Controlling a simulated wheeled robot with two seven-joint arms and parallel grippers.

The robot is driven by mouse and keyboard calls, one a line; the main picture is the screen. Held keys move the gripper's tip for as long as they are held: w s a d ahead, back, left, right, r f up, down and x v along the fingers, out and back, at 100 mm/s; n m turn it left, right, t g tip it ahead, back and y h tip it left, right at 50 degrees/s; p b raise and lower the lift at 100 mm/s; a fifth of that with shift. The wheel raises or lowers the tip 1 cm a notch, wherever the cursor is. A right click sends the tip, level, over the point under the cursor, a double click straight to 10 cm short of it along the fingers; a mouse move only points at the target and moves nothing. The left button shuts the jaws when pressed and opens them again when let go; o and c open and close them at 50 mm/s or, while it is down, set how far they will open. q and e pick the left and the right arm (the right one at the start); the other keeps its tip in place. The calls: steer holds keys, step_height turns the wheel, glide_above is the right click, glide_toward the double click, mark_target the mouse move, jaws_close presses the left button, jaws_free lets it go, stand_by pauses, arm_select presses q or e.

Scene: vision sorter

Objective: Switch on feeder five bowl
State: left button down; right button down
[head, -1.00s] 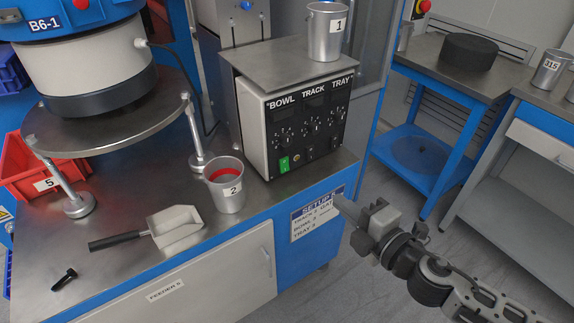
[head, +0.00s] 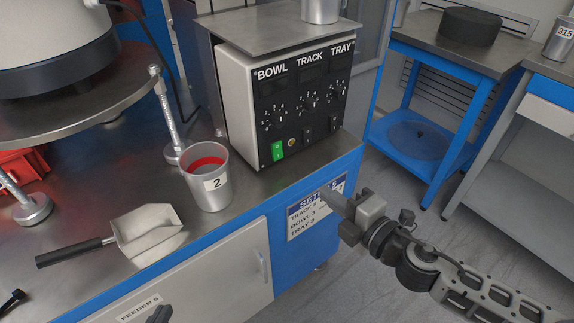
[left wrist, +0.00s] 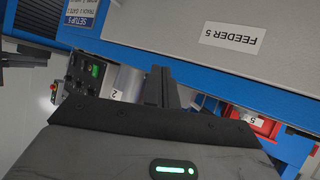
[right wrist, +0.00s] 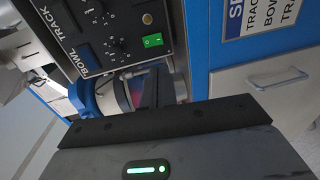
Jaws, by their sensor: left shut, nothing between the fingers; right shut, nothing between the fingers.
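The control box (head: 226,105) on the bench has columns labelled BOWL, TRACK and TRAY. A green rocker switch (head: 277,151) sits at the bottom of the BOWL column; it also shows in the right wrist view (right wrist: 152,40). Which way it is tipped I cannot tell. The TRACK and TRAY switches (head: 307,135) are dark. My right gripper (head: 328,196) is shut and empty, in front of the setup card, right of and below the green switch, apart from the box. My left gripper (head: 160,314) is shut and empty at the bottom edge, by the FEEDER 5 label (head: 140,309).
A metal cup marked 2 (head: 214,190), red inside, stands left of the box. A scoop (head: 150,235) lies on the bench, with a small black item (head: 12,300) at its left. The round bowl feeder (head: 60,85) stands at the back left. A can (head: 321,10) sits on the box's top plate.

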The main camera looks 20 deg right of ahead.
mark_target(279, 158)
steer(key=p+x, duration=0.1)
steer(key=x, duration=1.2)
steer(key=shift+w+a, duration=0.1)
steer(key=shift+w, duration=0.2)
steer(key=shift+w+a, duration=0.1)
steer(key=shift+w, duration=0.1)
arm_select(q)
steer(key=shift+r, duration=0.1)
steer(key=shift+w+r, duration=0.1)
arm_select(e)
steer(key=shift+f, duration=0.15)
